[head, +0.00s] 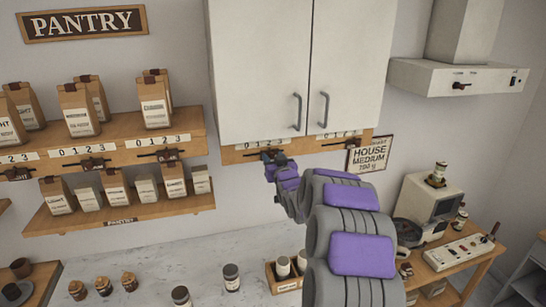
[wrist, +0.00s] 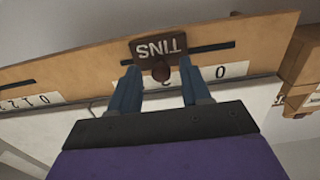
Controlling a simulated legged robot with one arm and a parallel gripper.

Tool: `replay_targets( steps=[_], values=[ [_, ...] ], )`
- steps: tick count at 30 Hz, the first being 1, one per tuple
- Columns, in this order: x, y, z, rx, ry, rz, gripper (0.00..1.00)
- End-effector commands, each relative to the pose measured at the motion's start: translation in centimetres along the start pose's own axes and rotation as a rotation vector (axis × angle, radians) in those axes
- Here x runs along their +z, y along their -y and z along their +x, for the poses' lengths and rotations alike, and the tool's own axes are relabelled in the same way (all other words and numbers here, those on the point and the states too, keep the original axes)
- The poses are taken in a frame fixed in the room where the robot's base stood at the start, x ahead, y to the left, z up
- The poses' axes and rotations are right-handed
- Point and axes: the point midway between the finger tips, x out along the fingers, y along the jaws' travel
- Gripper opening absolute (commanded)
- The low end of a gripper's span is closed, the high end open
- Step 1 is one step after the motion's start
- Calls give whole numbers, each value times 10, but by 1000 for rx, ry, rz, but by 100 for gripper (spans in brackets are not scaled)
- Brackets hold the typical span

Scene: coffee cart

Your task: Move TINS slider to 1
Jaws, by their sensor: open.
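The TINS slider (wrist: 160,48) is a dark plate with a round brown knob (wrist: 161,71), on a slot in a wooden rail under the white cabinet. Its label reads upside down in the wrist view. My gripper (wrist: 160,65) is open, with one blue finger on each side of the knob and visible gaps between. In the head view my gripper (head: 274,163) is at the slider and hides part of it. On the white number strip (wrist: 235,69) the 0 shows right of the knob in the wrist view; a digit behind the knob is partly covered.
A second number strip (head: 341,134) is further right on the same rail, above a HOUSE MEDIUM sign (head: 370,154). The cabinet (head: 300,65) is directly above. Pantry shelves (head: 118,152) with bags and sliders are at left. Jars stand on the counter (head: 215,262) below.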

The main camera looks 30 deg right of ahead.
Motion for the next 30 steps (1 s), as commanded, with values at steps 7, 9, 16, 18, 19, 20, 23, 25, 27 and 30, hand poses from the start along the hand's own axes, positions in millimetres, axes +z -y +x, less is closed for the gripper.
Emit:
replay_targets(
  steps=[7,9,16,18,19,20,23,25,27,30],
  values=[
    [-1,0,6,0,-3,0,47],
    [-1,0,6,0,-2,0,47],
    [-1,0,6,0,-2,0,37],
    [-1,0,6,0,-2,0,30],
    [-1,0,6,0,-2,0,27],
    [-1,0,6,0,-2,0,24],
    [-1,0,6,0,-2,0,15],
    [-1,0,6,0,-2,0,8],
    [-1,0,6,0,-2,0,1],
    [0,0,6,0,-1,0,0]
  ],
)
